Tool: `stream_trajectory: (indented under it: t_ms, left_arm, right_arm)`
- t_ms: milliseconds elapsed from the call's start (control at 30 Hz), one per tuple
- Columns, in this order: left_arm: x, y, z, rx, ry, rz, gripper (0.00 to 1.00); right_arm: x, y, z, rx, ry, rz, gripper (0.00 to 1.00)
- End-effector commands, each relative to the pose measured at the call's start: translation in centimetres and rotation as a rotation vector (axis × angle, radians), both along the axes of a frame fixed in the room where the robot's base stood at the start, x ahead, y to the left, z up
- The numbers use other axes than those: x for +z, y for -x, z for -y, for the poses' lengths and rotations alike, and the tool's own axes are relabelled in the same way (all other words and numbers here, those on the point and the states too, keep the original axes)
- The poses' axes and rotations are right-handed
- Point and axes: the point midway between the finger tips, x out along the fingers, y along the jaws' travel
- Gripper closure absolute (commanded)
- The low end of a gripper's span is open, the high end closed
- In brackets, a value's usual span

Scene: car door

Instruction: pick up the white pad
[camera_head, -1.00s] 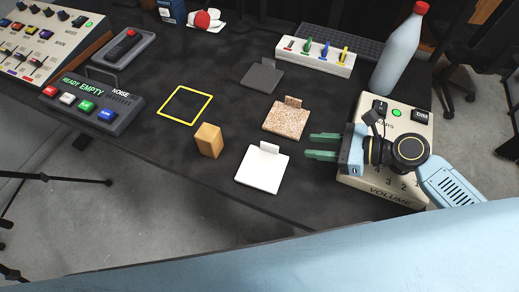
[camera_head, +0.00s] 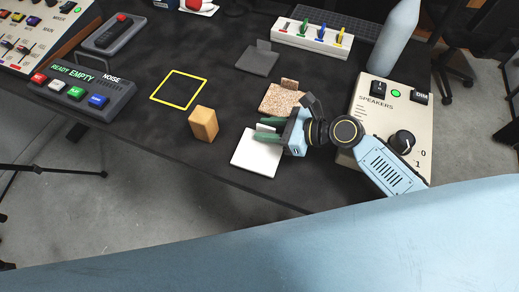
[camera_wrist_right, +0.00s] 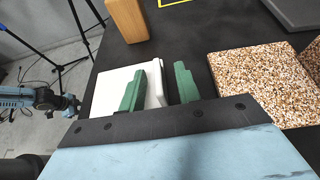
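The white pad (camera_head: 255,153) lies flat near the table's front edge. Its upright tab is hidden behind my gripper in the head view. In the right wrist view the pad (camera_wrist_right: 107,83) lies beyond the fingers, and its white tab (camera_wrist_right: 156,84) stands between the two green fingers. My right gripper (camera_head: 267,129) is open over the pad, with a finger on each side of the tab. A gap shows on the right side of the tab; the left finger is very close to it. Part of my left arm, small at the left of the wrist view, seems to end in a gripper (camera_wrist_right: 68,104).
A speckled pad (camera_head: 280,98) lies just behind the white one, and a dark pad (camera_head: 259,60) farther back. A wooden block (camera_head: 203,124) stands to the left. A yellow square outline (camera_head: 180,89) marks clear table. The speaker box (camera_head: 374,108) stands right.

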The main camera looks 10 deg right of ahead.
Motion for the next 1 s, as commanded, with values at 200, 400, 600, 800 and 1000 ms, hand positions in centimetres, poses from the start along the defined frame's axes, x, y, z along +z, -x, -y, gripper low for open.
stream_trajectory:
  t_ms: [200, 400, 600, 800, 1000]
  left_arm:
    - [0.06, -0.07, -0.02, 0.001, 0.000, 0.000, 0.64]
    - [0.06, -0.07, 0.00, 0.000, 0.000, 0.000, 0.64]
    - [0.06, -0.08, 0.03, 0.000, 0.000, 0.001, 0.64]
    - [0.05, -0.08, 0.02, 0.000, 0.000, 0.001, 0.64]
    - [0.08, 0.30, -0.08, 0.000, -0.001, -0.003, 0.64]
  right_arm:
    - [-0.04, -0.03, -0.07, 0.000, 0.001, -0.001, 0.67]
    - [-0.03, -0.01, -0.04, 0.000, 0.001, -0.001, 0.92]
    - [-0.03, -0.01, -0.03, 0.000, 0.001, -0.001, 1.00]
    - [0.06, -0.04, -0.05, 0.000, -0.001, 0.001, 1.00]
    - [0.24, -0.04, -0.04, 0.000, -0.001, 0.001, 1.00]
